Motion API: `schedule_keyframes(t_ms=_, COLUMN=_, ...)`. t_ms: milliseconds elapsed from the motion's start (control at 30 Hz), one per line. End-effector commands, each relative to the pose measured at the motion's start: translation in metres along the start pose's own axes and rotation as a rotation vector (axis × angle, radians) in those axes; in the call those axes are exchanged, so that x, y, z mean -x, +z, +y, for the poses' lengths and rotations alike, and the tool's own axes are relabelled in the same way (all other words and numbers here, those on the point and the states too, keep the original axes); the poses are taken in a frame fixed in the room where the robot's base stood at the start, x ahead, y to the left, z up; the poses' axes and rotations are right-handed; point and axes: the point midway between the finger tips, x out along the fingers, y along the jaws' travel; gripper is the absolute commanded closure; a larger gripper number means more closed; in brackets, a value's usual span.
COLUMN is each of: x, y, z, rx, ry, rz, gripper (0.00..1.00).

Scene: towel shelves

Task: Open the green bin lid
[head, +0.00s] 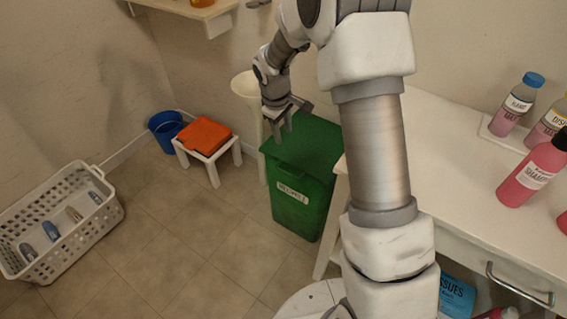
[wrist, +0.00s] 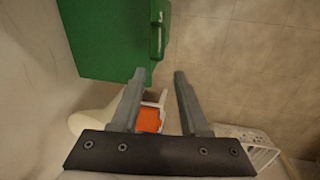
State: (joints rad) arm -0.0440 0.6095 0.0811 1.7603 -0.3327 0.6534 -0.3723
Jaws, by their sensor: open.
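The green bin (head: 300,196) stands on the floor left of the white counter, with a white label on its front. Its green lid (head: 318,145) lies flat across the top and looks shut. In the wrist view the lid (wrist: 105,40) fills the upper left, with a handle-like green bar (wrist: 156,35) along its right edge. My gripper (head: 281,134) points down near the lid's left front corner in the head view. In the wrist view my gripper (wrist: 160,74) is open and empty, its fingertips just below the bar. Whether a finger touches the lid cannot be told.
A white stool (head: 211,163) with an orange top (head: 205,136), a blue bucket (head: 165,127) and a white basket (head: 108,213) are to the left. The counter (head: 450,170) borders the bin's right. Floor in front is clear.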

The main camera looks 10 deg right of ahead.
Motion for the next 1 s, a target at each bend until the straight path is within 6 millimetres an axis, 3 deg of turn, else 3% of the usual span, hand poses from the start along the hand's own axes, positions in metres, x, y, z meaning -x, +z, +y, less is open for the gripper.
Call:
schedule_keyframes(t_ms=33, x=-0.021, y=-0.003, z=-0.003, rx=0.018, ry=-0.006, rz=-0.008, gripper=0.55)
schedule_keyframes(t_ms=100, x=-0.035, y=-0.006, z=-0.005, rx=0.038, ry=-0.010, rz=-0.012, gripper=0.55)
schedule_keyframes(t_ms=433, x=-0.074, y=-0.008, z=-0.007, rx=0.056, ry=-0.015, rz=-0.018, gripper=0.55)
schedule_keyframes(t_ms=1000, x=-0.194, y=-0.006, z=-0.009, rx=0.054, ry=-0.015, rz=-0.017, gripper=0.55)
